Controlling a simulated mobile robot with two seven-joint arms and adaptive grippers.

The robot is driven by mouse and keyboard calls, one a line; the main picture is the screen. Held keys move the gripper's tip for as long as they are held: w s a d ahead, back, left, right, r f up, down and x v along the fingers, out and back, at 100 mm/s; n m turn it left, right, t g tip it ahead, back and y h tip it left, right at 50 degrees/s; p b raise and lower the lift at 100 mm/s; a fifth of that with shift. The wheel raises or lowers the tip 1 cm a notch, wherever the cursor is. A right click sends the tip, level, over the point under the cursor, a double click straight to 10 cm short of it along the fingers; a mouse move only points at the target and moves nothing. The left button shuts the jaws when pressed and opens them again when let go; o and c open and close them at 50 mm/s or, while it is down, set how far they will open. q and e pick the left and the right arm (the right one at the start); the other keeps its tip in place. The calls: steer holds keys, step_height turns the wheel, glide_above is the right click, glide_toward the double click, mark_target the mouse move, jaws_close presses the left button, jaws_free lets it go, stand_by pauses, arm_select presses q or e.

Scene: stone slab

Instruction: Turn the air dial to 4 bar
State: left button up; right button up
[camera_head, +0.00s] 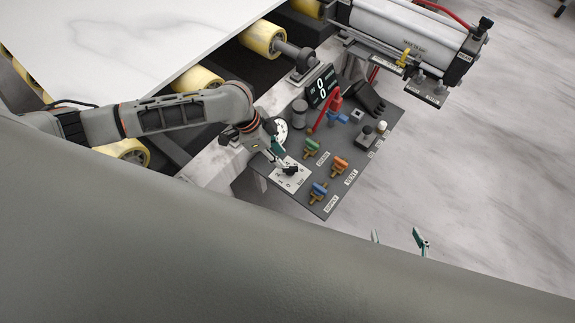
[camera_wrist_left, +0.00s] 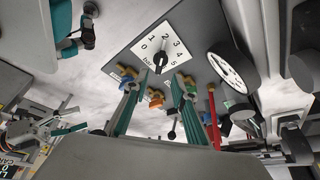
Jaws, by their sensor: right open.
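The air dial is a black knob (camera_head: 291,171) on a white square plate (camera_head: 279,183) on the grey control panel. In the left wrist view the knob (camera_wrist_left: 160,62) stands at the middle of its plate (camera_wrist_left: 143,47), marked 0 to 5 and "bar". I cannot read surely which number it points to. My left gripper (camera_head: 278,152) is close by the dial in the head view. In the left wrist view its teal fingers (camera_wrist_left: 158,84) are apart, with the knob beyond the tips and nothing between them. My right gripper (camera_head: 398,238) is open and empty, away from the panel.
The panel also carries green (camera_head: 311,147), orange (camera_head: 340,165) and blue (camera_head: 318,191) valves, a red lever (camera_head: 322,120) and a digital display (camera_head: 322,87). A round gauge (camera_wrist_left: 232,72) sits beside the dial. A white slab (camera_head: 130,45) lies on yellow rollers. Floor right of the panel is clear.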

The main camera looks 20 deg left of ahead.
mark_target(290, 168)
arm_select(q)
steer(key=b+x, duration=0.1)
steer(key=x, duration=0.6)
steer(key=shift+d+f+b, duration=0.15)
steer(key=shift+f+b, duration=0.15)
jaws_close()
